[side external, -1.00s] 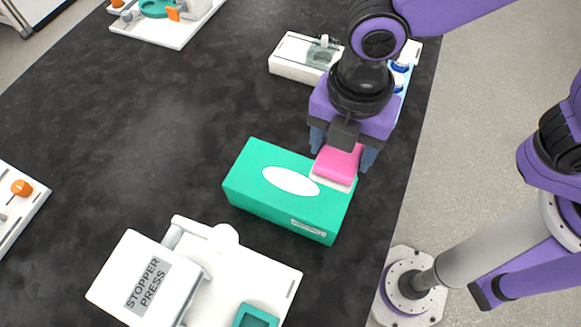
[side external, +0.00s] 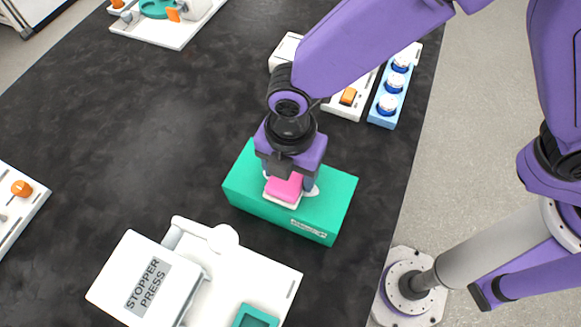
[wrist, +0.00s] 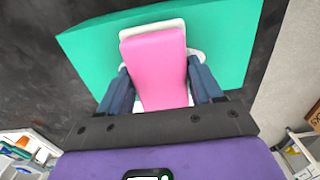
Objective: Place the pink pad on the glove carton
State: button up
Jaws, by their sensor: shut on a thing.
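The pink pad (side external: 284,187) has a white underside and is held between the fingers of my gripper (side external: 288,180). In the wrist view the pad (wrist: 158,68) sits between the two blue fingers of my gripper (wrist: 160,88). The green glove carton (side external: 328,205) lies directly under the pad, with its white oval opening mostly hidden by the pad and gripper. The carton also shows behind the pad in the wrist view (wrist: 225,45). The pad is over the middle of the carton's top; I cannot tell whether it touches it.
A white stopper press (side external: 150,280) stands close in front of the carton. A blue rack with white-capped vials (side external: 390,95) and a white device with an orange switch (side external: 348,97) are behind it. The dark tabletop (side external: 130,130) to the left is clear.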

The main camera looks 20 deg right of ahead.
jog(key=shift+f, duration=0.25)
jog(key=o, duration=1)
jog(key=shift+o, duration=0.2)
notch_tip(320, 180, up, 12)
jog(key=shift+r, duration=0.15)
